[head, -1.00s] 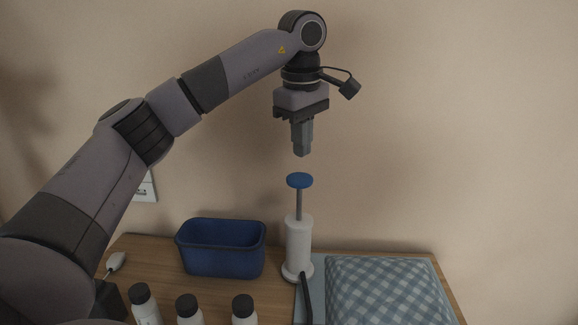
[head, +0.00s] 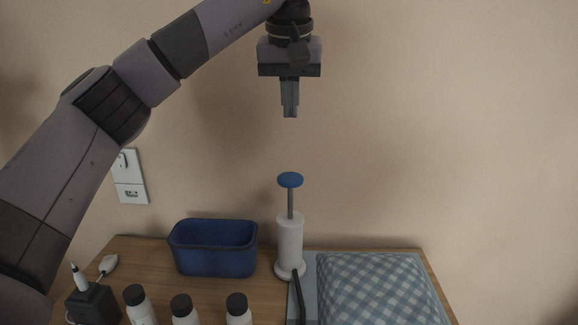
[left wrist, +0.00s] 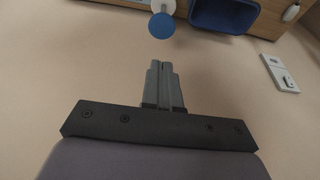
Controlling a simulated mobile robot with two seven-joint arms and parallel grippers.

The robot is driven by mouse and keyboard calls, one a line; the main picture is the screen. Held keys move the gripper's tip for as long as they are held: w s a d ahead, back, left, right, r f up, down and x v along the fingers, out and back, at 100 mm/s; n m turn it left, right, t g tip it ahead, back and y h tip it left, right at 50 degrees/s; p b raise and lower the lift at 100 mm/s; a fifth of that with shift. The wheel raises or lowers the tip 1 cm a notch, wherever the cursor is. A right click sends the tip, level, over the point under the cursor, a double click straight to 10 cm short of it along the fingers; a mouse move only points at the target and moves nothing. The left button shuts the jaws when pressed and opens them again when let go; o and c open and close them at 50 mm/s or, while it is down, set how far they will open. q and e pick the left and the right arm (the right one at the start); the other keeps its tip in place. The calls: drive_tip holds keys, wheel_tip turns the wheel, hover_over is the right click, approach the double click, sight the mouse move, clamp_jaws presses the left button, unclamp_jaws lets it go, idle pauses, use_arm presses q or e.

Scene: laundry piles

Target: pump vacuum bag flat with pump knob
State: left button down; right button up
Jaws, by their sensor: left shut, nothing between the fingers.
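The pump (head: 290,243) stands upright on the table, a white cylinder with a grey rod and a round blue knob (head: 290,180) raised on top. The knob also shows in the left wrist view (left wrist: 162,26). A black hose (head: 298,297) runs from the pump's base toward the vacuum bag (head: 380,290), which is puffed up with blue-and-white checked cloth inside. My left gripper (head: 290,115) is shut and empty, pointing down above the knob with a clear gap. My right gripper is not in view.
A blue bin (head: 214,250) stands left of the pump. Several white bottles with black caps (head: 182,308) line the front. A black block with a white pen-like item (head: 92,300) is at the left. A wall socket plate (head: 129,178) is behind.

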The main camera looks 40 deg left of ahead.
use_arm(q)
hover_over(291, 210)
drive_tip(key=f, duration=1.3)
drive_tip(key=shift+s+d+f, duration=0.1)
drive_tip(key=shift+s, duration=0.15)
drive_tip(key=shift+f, duration=0.2)
wheel_tip(291, 210, down, 7)
drive_tip(key=b, duration=0.2)
drive_tip(key=shift+f+b, duration=0.2)
drive_tip(key=shift+b, duration=0.15)
drive_tip(key=shift+s+d+f, duration=0.1)
drive_tip(key=shift+f, duration=0.15)
